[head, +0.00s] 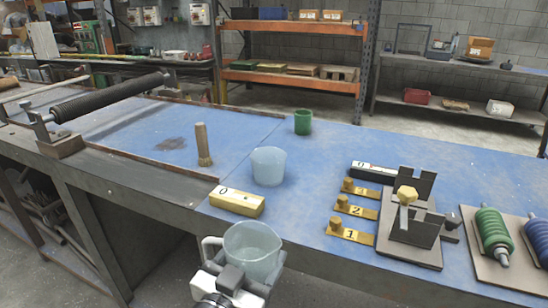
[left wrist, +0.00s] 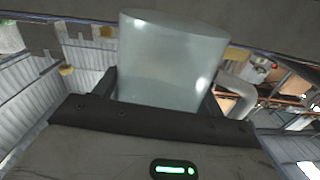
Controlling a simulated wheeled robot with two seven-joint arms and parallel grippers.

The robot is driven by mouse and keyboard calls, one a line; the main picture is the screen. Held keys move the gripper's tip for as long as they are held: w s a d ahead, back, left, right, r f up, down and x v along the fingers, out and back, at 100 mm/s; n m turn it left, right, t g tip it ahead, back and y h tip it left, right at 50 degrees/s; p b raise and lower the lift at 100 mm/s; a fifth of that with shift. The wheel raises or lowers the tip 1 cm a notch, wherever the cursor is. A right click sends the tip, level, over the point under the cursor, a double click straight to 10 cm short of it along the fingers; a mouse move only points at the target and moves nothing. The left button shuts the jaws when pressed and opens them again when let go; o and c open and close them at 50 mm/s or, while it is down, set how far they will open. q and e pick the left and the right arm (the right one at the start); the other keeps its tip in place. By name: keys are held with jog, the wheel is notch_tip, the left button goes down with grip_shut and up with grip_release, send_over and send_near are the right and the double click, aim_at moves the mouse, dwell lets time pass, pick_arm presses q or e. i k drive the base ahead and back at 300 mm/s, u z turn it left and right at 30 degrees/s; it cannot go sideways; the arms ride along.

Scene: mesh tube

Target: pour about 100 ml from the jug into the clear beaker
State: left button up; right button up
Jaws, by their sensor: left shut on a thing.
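The jug (head: 252,248), a clear vessel with a white handle at its left, is upright near the table's front edge. My left gripper (head: 240,284) is shut on the jug and holds it from the front. In the left wrist view the jug (left wrist: 172,62) stands between the gripper's fingers (left wrist: 160,100). The clear beaker (head: 269,167) stands upright on the blue table top, behind the jug and slightly right of it, apart from it. How much liquid is in either vessel is hard to tell. My right gripper is not in view.
A yellow block (head: 237,202) marked 0 lies between jug and beaker, to the left. A brush (head: 203,145) stands left of the beaker, a green cup (head: 303,122) behind it. Numbered brass pieces (head: 351,232) and a dark metal fixture (head: 410,240) are at the right.

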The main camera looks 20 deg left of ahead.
aim_at(268, 167)
jog(key=z, duration=1.8)
jog(key=k, duration=1)
jog(key=u, duration=1.25)
jog(key=i, duration=0.5)
jog(key=u, duration=0.1)
